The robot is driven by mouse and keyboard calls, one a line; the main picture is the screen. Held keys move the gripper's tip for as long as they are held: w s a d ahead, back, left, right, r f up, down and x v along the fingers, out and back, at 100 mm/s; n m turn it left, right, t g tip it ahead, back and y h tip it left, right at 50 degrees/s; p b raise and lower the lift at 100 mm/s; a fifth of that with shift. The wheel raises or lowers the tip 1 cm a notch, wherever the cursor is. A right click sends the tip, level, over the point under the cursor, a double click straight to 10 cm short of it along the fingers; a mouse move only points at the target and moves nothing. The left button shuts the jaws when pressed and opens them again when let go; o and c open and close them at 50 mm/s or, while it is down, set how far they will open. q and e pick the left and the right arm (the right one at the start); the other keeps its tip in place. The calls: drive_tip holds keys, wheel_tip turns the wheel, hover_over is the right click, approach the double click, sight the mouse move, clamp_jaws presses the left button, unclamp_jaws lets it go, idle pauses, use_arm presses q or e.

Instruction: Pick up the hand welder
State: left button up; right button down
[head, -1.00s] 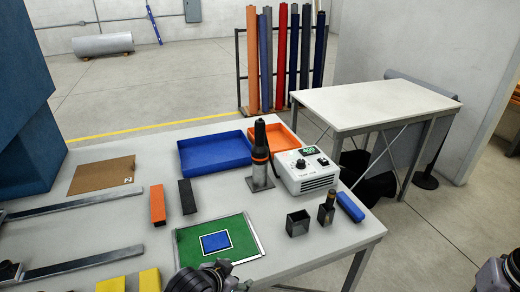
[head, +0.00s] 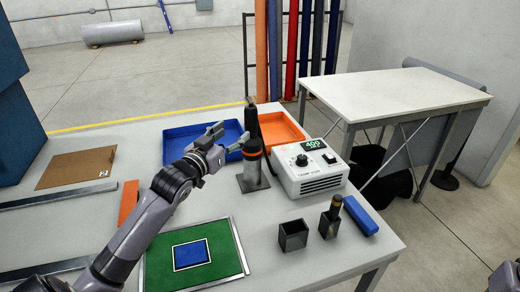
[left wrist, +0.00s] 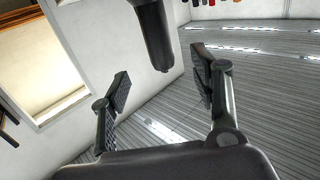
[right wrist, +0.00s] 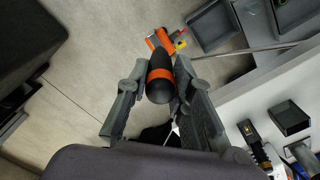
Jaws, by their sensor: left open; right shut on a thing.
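The hand welder (head: 251,124), black with an orange band, stands upright in a grey holder (head: 253,180) on the table. My left gripper (head: 229,136) is open, just left of the welder and level with its upper part. In the left wrist view the welder's dark end (left wrist: 153,38) hangs in at the top, beyond the open fingertips (left wrist: 160,82), with nothing gripped. My right gripper (right wrist: 160,72) is shut on a black handle with an orange band (right wrist: 160,78). The head view does not show that grip.
A white control box (head: 312,168) reading 400 stands right of the holder. Blue (head: 178,136) and orange (head: 292,128) trays lie behind. Two small dark cups (head: 293,236) (head: 330,226) and a blue block (head: 360,215) are at front right. A green mat (head: 225,262) lies in front.

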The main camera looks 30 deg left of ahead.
sight(248, 121)
drive_tip(key=shift+s+f, duration=0.15)
drive_tip(key=shift+s, duration=0.1)
drive_tip(key=shift+s+r+p, duration=0.35)
drive_tip(key=shift+s+r, duration=0.1)
drive_tip(key=shift+r, duration=0.2)
use_arm(q)
drive_tip(key=w, duration=0.2)
drive_tip(key=w+p, duration=0.1)
drive_tip(key=w, duration=0.3)
drive_tip(key=shift+a, duration=0.25)
use_arm(e)
drive_tip(key=shift+w+r, duration=0.45)
use_arm(q)
drive_tip(key=shift+w+r+p, duration=0.2)
drive_tip(key=shift+w+p, duration=0.05)
drive_tip(key=shift+p, duration=0.15)
use_arm(e)
drive_tip(key=shift+s+r, duration=0.2)
drive_tip(key=shift+r, duration=0.15)
use_arm(q)
drive_tip(key=shift+w+a+f+p, duration=0.15)
drive_tip(key=shift+w+p, duration=0.35)
drive_tip(key=shift+w, duration=0.7)
drive_tip(key=shift+w+d+f+p, duration=0.1)
drive_tip(key=shift+w+p, duration=0.35)
drive_tip(key=shift+w, duration=0.7)
use_arm(e)
drive_tip(key=shift+w+r, duration=0.1)
drive_tip(key=shift+r, duration=0.75)
